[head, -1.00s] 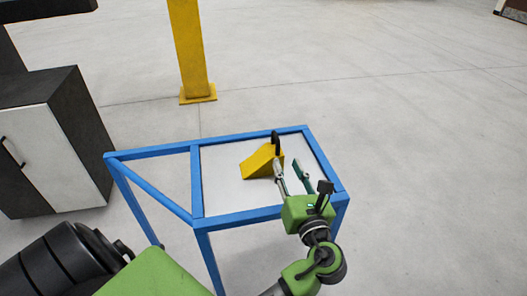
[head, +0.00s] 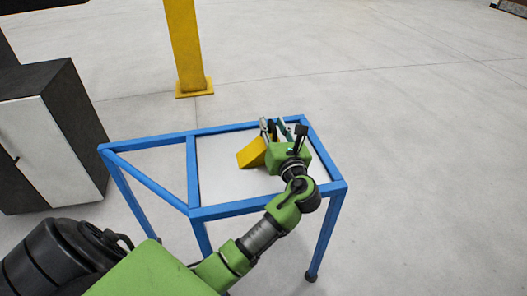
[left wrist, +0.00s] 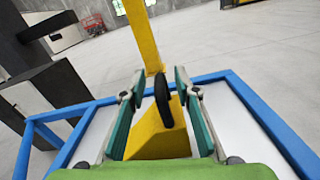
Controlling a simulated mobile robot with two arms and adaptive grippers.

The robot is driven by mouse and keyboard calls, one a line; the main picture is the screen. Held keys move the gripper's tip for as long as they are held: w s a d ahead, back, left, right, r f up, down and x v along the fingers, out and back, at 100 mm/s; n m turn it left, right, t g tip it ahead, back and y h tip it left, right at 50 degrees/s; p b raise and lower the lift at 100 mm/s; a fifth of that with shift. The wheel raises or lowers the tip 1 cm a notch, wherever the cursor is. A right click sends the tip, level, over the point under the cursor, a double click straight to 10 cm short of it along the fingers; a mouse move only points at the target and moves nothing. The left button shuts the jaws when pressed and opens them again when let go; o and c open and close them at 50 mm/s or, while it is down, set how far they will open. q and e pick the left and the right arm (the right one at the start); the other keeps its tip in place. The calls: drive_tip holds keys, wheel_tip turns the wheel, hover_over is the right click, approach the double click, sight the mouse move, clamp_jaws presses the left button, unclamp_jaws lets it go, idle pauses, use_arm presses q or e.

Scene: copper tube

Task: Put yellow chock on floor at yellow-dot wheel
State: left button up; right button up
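The yellow chock (head: 252,153) is a wedge resting on the white top of the blue-framed stand (head: 230,210). In the left wrist view the chock (left wrist: 160,140) lies ahead of and between the fingers, with its black loop handle (left wrist: 162,100) standing up between them. My left gripper (head: 275,124) is over the stand at the chock's right end; in the left wrist view it (left wrist: 160,95) is open, a finger on each side of the handle, with gaps on both sides. The yellow-dot wheel is in neither view. My right gripper is not in view.
A yellow post (head: 185,50) stands on the floor behind the stand. A grey and black cabinet (head: 50,140) stands at the left. The floor (head: 420,150) to the right is clear.

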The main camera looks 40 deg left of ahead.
use_arm(q)
drive_tip(key=shift+w+a, duration=0.1)
clamp_jaws()
drive_tip(key=shift+r, duration=0.1)
drive_tip(key=shift+r, duration=0.1)
